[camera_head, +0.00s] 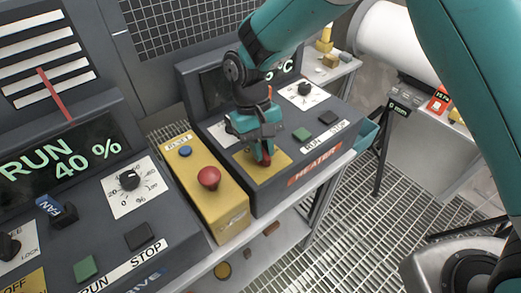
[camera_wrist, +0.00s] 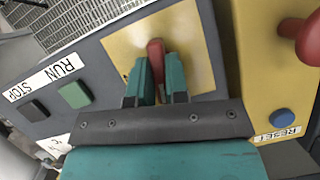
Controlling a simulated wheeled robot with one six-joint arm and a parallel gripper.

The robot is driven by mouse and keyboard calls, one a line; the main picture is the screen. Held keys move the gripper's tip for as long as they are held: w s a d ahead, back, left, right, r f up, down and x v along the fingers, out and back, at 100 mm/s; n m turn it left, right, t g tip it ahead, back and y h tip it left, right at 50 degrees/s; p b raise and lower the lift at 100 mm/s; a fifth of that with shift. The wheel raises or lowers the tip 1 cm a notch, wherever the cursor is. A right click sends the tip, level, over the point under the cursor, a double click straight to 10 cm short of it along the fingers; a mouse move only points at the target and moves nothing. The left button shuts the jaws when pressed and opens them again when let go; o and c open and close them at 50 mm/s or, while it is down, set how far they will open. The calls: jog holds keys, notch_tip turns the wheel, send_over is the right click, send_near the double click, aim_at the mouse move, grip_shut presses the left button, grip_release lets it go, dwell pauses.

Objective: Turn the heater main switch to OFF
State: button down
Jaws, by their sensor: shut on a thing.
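The heater main switch is a red handle (camera_wrist: 156,62) on a yellow plate (camera_wrist: 195,35). In the wrist view my gripper (camera_wrist: 158,85) has its two teal fingers on either side of the red handle, closed on it. In the head view my gripper (camera_head: 262,155) reaches down onto the yellow plate (camera_head: 282,160) of the heater box (camera_head: 320,165), and a bit of the red handle (camera_head: 266,160) shows between the fingers. The switch markings are mostly hidden by my gripper, so I cannot read its position.
A yellow box with a red mushroom button (camera_head: 209,177) and a blue reset button (camera_head: 185,151) stands left of the heater box. Green (camera_head: 302,134) and black (camera_head: 328,117) buttons sit right of the switch. The drive panel (camera_head: 100,215) is farther left.

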jog(key=shift+n+h+b, duration=0.3)
jog(key=shift+n+h, duration=0.1)
jog(key=shift+n, duration=0.7)
jog(key=shift+a+t, duration=0.1)
jog(key=shift+t, duration=0.2)
jog(key=c, duration=1.1)
grip_release()
jog(key=shift+w+r, duration=0.15)
jog(key=shift+r, duration=0.2)
jog(key=shift+p+v, duration=0.35)
jog(key=shift+v, duration=8.05)
jog(key=shift+f, duration=0.1)
